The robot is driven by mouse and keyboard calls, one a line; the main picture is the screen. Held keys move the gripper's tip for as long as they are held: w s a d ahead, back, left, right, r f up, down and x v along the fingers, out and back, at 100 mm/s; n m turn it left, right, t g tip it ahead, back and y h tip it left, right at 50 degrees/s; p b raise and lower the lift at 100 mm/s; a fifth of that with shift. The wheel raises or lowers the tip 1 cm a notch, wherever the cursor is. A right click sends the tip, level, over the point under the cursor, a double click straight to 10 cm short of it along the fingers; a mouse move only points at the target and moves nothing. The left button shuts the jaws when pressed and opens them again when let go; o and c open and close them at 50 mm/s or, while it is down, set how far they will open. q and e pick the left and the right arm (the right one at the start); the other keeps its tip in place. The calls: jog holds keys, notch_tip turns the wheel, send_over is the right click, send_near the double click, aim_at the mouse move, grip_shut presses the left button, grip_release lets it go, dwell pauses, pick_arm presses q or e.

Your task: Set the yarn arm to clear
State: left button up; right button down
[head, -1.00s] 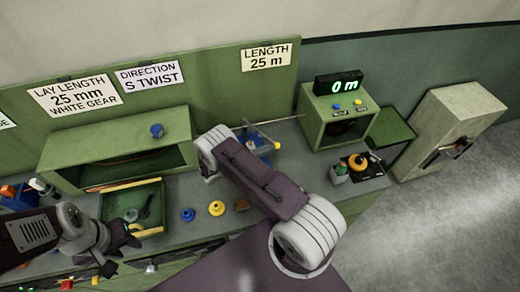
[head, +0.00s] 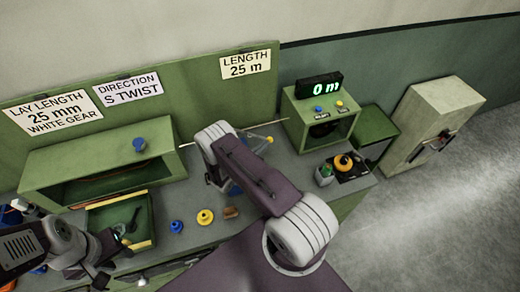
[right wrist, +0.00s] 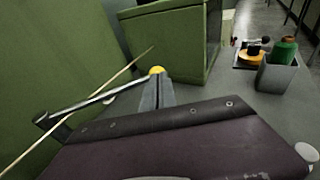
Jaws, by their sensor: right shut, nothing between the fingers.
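The yarn arm is a thin metal bar (right wrist: 80,107) on a dark pivot at the left of the right wrist view. Its yellow knob (right wrist: 157,71) shows at the far end, and also in the head view (head: 269,139). My right gripper (right wrist: 156,82) is shut and empty, its tips right by the knob; I cannot tell whether they touch. In the head view my right forearm hides most of this gripper and the arm's pivot. My left gripper (head: 103,268) is over the bench's left front, beside the green tray; its jaw opening is unclear.
A pale thin rod or strand (right wrist: 88,107) crosses under the bar. The green meter box (head: 318,125) with its "0 m" display (head: 319,88) stands just beyond. A green spool in a grey cup (right wrist: 283,75) and an orange spool (right wrist: 249,60) are to the right. A yellow spool (head: 205,217) lies left of my forearm.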

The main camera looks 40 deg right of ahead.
aim_at(268, 138)
jog(key=d+b, duration=0.1)
jog(key=w+d, duration=0.1)
jog(key=w+d+b, duration=0.1)
jog(key=shift+d+f+b, duration=0.1)
jog(key=shift+d+b, duration=0.2)
jog(key=shift+w+d, duration=0.2)
jog(key=shift+d, duration=0.4)
